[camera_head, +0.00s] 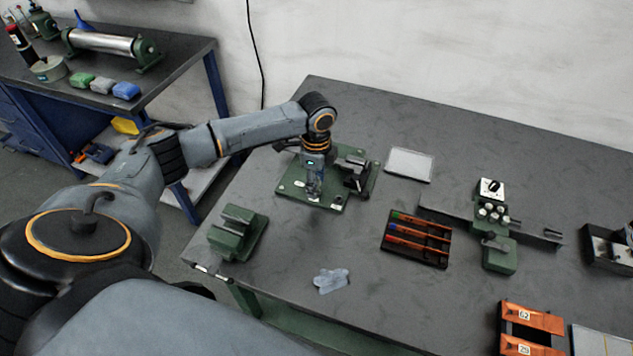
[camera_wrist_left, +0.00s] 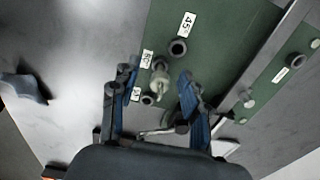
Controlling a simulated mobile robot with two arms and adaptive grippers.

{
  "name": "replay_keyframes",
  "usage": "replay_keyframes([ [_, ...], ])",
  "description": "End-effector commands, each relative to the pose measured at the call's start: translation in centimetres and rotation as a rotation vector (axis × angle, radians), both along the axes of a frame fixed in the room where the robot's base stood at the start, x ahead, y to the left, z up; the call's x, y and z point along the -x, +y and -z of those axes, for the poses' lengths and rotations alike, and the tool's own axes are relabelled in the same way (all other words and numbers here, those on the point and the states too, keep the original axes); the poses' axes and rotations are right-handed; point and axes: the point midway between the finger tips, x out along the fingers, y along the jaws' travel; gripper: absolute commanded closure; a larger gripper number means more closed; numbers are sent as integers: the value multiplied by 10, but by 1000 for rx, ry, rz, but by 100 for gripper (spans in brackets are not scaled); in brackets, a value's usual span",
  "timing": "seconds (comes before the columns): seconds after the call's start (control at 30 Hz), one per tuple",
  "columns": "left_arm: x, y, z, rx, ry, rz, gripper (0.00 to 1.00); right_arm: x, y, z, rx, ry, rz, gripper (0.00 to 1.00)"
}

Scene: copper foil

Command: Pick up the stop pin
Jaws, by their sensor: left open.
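The stop pin (camera_wrist_left: 160,78) is a pale metal pin with a rounded knob. In the left wrist view it stands at the middle of several holes on a green base plate (camera_wrist_left: 222,45), beside small white angle labels. My left gripper (camera_head: 314,190) is low over the same green plate (camera_head: 292,187) in the head view. Its blue-padded fingers are open, one on each side of the pin, with visible gaps. I cannot tell their exact height against the pin. In the head view the gripper hides the pin. My right gripper is not in view.
A black clamp block (camera_head: 355,172) stands on the plate just right of the gripper. A green block fixture (camera_head: 238,232) is to the left. A grey rag (camera_head: 331,280), a tray of orange-handled tools (camera_head: 416,240) and a white pad (camera_head: 409,164) lie around on the dark bench.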

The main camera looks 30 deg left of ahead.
Motion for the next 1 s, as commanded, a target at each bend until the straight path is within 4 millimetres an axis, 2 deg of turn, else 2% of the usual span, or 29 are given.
replay_keyframes([
  [0.2,0,0,1,0,-1,1,54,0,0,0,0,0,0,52],
  [0.43,0,0,1,0,-1,1,100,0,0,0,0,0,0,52],
  [0.8,-1,0,-1,0,-2,1,100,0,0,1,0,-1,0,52],
  [1.0,-2,0,-16,1,-4,1,100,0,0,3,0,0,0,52],
])
